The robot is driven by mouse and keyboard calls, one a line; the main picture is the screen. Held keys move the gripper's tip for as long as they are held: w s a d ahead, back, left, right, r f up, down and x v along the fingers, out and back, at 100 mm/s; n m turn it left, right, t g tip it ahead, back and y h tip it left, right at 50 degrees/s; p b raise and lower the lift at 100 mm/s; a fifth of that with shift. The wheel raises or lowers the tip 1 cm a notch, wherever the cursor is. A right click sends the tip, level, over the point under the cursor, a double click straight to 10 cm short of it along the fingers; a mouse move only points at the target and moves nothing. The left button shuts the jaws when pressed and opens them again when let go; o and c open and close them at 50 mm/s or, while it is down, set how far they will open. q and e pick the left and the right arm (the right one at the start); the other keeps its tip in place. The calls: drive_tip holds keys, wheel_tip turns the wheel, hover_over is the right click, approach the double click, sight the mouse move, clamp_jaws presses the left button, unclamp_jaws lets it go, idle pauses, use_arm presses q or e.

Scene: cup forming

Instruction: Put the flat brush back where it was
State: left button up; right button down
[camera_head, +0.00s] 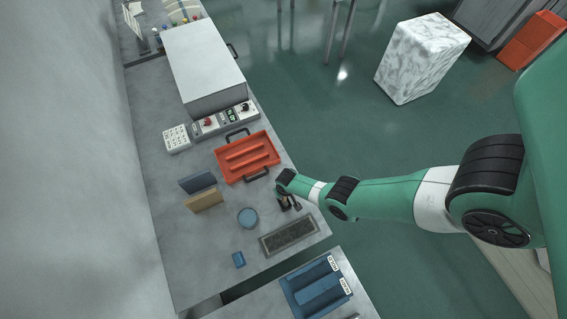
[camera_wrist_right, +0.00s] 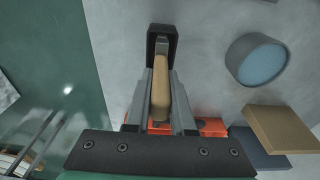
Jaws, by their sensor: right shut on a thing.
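My right gripper (camera_head: 291,204) is low over the table near its right edge, between the orange tray and the dark rectangular mat. In the right wrist view the gripper (camera_wrist_right: 161,65) is shut on the flat brush (camera_wrist_right: 160,92), whose tan wooden handle lies lengthwise between the grey fingers. A dark part shows at the far end; its details are too small to tell. In the head view the brush is mostly hidden by the gripper. I cannot tell whether it touches the table. My left gripper is not in view.
The orange tray (camera_head: 271,146) with ridges stands behind the gripper. A blue labelled tray (camera_head: 317,288) sits at the front.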

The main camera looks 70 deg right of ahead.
drive_tip(key=c, duration=0.8)
unclamp_jaws()
drive_tip(key=shift+f, duration=0.1)
drive_tip(key=shift+o, duration=0.2)
